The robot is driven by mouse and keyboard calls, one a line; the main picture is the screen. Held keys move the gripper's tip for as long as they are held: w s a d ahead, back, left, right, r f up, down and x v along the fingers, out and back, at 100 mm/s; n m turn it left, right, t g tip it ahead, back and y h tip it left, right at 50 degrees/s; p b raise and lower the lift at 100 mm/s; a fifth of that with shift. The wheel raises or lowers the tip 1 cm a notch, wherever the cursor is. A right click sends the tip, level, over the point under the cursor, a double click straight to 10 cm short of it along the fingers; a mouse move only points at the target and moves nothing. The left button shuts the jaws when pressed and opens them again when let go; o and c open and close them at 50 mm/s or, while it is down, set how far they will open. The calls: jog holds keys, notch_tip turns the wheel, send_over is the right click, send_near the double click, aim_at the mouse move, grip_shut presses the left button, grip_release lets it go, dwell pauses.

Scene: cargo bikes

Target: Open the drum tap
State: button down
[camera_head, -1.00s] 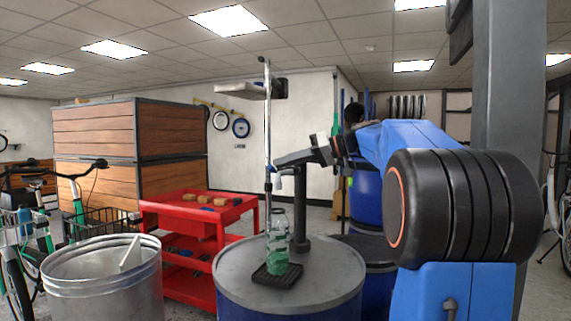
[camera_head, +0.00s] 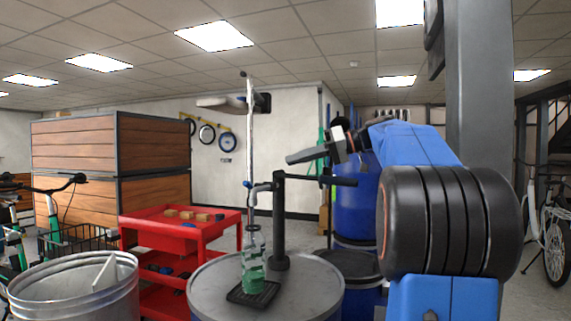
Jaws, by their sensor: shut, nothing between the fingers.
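The drum (camera_head: 305,297) stands in front of me, with a grey round lid. A clear bottle with a green tint (camera_head: 254,262) stands upright beneath the spout on a small black tray (camera_head: 240,297). My gripper (camera_head: 291,158) is shut and empty. In the picture its tip is just above and right of the post's top, pointing left; I cannot tell whether it touches the tap.
A metal bin (camera_head: 75,295) stands left of the drum. A red cart (camera_head: 180,230) with small blocks is behind it. Blue drums (camera_head: 358,205) stand behind my arm on the right. A grey pillar (camera_head: 482,110) rises at right. Wooden crates (camera_head: 75,145) stand at far left.

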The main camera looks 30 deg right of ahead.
jog(key=shift+n, duration=0.3)
jog(key=x, duration=0.7)
jog(key=f+x, duration=0.1)
jog(key=x, duration=0.3)
jog(key=shift+s, duration=0.25)
jog(key=shift+w+a+f, duration=0.1)
jog(key=shift+a+f, duration=0.25)
jog(key=shift+f, duration=0.25)
jog(key=shift+s+a+f, duration=0.2)
jog(key=shift+f, duration=0.2)
jog(key=shift+r, duration=0.1)
